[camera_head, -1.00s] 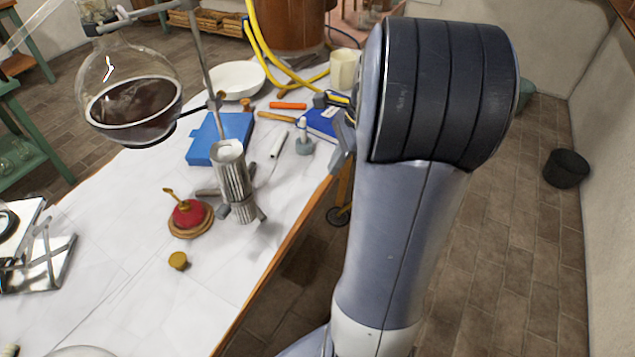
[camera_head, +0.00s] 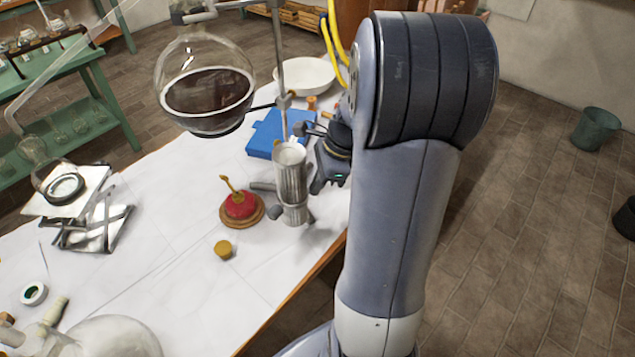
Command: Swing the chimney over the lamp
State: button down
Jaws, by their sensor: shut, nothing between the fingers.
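A ribbed silver metal cylinder (camera_head: 290,172), which looks like the chimney, stands upright by the foot of the metal stand. A red domed piece (camera_head: 240,206) with a brass stem sits on a round wooden base just left of it; I cannot tell whether this is the lamp. My gripper (camera_head: 306,130) is just right of and behind the cylinder's top, shut and empty. My arm partly hides it, and I cannot tell whether it touches the cylinder.
A round flask (camera_head: 208,92) of dark liquid hangs from the stand (camera_head: 279,70) above the table. A blue box (camera_head: 268,134) and white bowl (camera_head: 304,76) lie behind. A cork (camera_head: 223,249) lies in front.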

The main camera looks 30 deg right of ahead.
aim_at(278, 184)
jog(key=shift+a, duration=0.15)
jog(key=w+a+m+p, duration=0.1)
jog(key=a, duration=0.2)
jog(key=w+a+m+t+p, duration=0.1)
jog(key=a+m+p, duration=0.1)
jog(key=w+a+m+h+p, duration=0.1)
jog(key=a, duration=0.2)
jog(key=shift+a+r+m, duration=0.1)
jog(key=shift+a+m, duration=0.2)
jog(key=shift+a, duration=0.05)
jog(key=shift+w+a+p, duration=0.55)
jog(key=shift+a, duration=0.2)
